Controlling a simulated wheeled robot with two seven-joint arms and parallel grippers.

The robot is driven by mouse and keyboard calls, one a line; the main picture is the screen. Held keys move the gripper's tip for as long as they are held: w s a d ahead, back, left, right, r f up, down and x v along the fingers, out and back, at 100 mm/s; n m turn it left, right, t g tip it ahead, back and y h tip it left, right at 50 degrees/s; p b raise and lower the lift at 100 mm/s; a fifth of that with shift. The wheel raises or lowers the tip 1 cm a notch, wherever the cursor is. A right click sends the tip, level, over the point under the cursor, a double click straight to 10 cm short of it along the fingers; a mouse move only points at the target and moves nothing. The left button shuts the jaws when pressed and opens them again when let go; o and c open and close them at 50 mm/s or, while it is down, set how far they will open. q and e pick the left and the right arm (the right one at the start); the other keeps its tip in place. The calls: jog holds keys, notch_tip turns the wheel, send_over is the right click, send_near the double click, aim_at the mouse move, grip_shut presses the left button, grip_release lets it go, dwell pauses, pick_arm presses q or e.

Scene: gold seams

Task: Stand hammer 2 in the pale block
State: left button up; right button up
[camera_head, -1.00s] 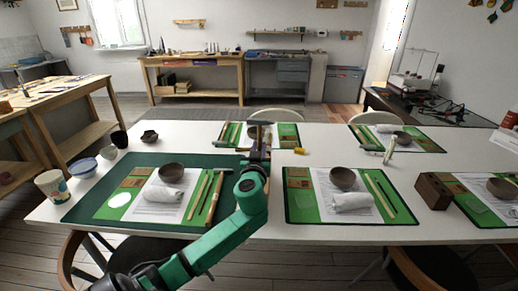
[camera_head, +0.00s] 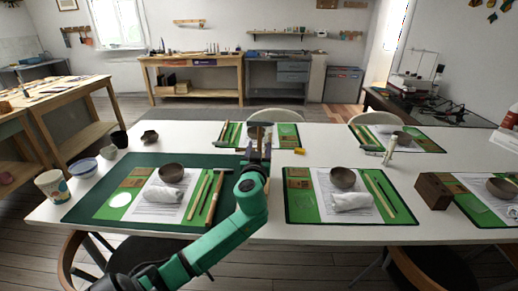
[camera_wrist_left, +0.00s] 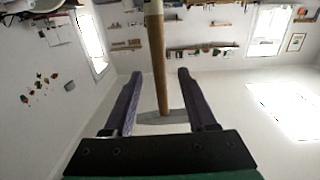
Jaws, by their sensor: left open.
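A hammer (camera_wrist_left: 159,60) with a round wooden handle and a grey head runs between the fingers of my left gripper (camera_wrist_left: 160,75) in the left wrist view. That view is upside down, so the hammer is about upright with its head up. The fingers stand open, with a gap on each side of the handle. I cannot make out the pale block or the handle's lower end. Another hammer (camera_head: 213,198) lies on the near left mat. My right gripper is not in view.
The white table (camera_head: 330,148) carries green place settings with bowls and rolled cloths. A dark brown block (camera_head: 433,191) stands at the right. A cup (camera_head: 53,186) and small bowls are at the left. A yellow piece (camera_head: 299,151) lies right of my gripper.

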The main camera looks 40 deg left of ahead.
pick_arm(q)
jog(key=shift+d, duration=0.1)
jog(key=v, duration=0.9)
jog(key=shift+b, duration=0.3)
notch_tip(320, 180, up, 6)
jog(key=p, duration=0.4)
jog(key=shift+p, duration=0.4)
